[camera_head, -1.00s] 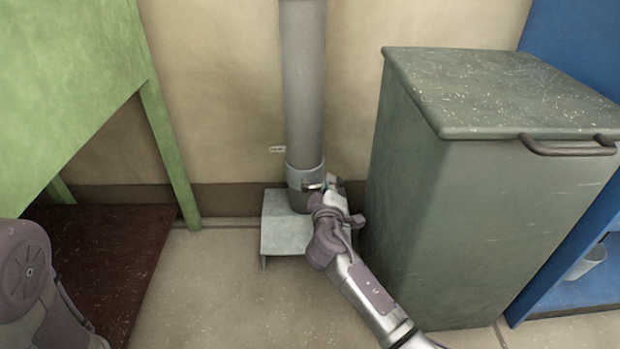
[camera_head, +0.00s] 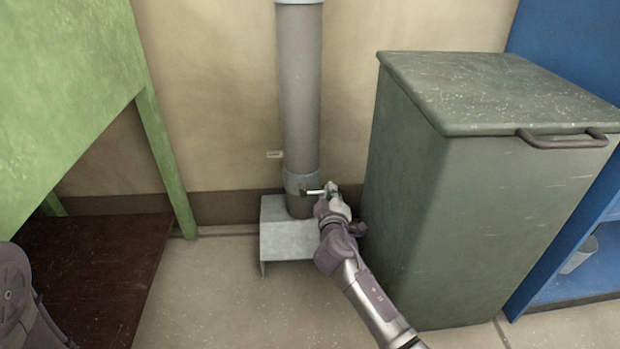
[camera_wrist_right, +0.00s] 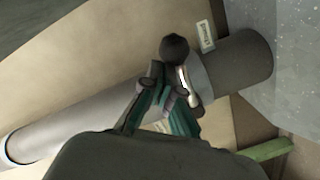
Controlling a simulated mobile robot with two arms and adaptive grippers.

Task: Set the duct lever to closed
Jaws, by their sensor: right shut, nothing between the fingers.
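The duct (camera_head: 299,100) is a grey upright pipe by the wall, with a lighter collar (camera_head: 297,180) near its foot. The duct lever (camera_head: 314,192) is a short pale bar sticking out to the right from the collar. In the right wrist view the lever (camera_wrist_right: 184,80) shows a dark round knob (camera_wrist_right: 175,47). My right gripper (camera_head: 331,190) is at the outer end of the lever. In the right wrist view its fingertips (camera_wrist_right: 166,82) are shut and empty, close beside the knob and bar; I cannot tell whether they touch. My left gripper is out of view.
A grey-green bin (camera_head: 415,210) with a lid handle stands close right of my right arm. A grey metal stand (camera_head: 283,240) is at the duct's foot. A green table (camera_head: 60,90) is at left. A small label (camera_head: 274,154) is left of the duct. Floor in front is clear.

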